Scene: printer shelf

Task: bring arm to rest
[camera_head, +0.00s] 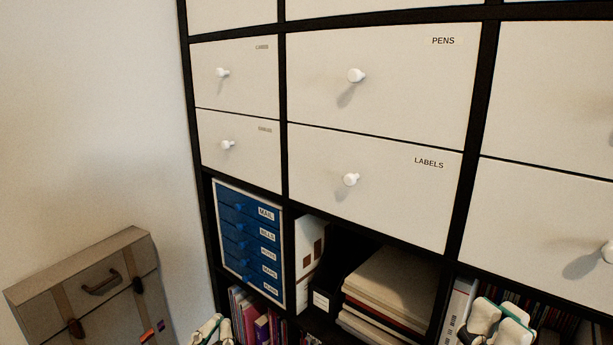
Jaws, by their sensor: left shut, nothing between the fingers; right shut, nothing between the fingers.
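My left gripper (212,329) shows at the bottom edge, left of centre, in front of the lower shelf. Only its upper part is in view; it is shut and empty. My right gripper (497,322) shows at the bottom right, in front of the lower right compartment. It is also shut and holds nothing. Most of both arms is outside the picture.
A dark-framed shelf (281,130) has white drawers with round knobs, including the PENS drawer (400,80) and LABELS drawer (385,190), all closed. A brown suitcase (105,290) stands left.

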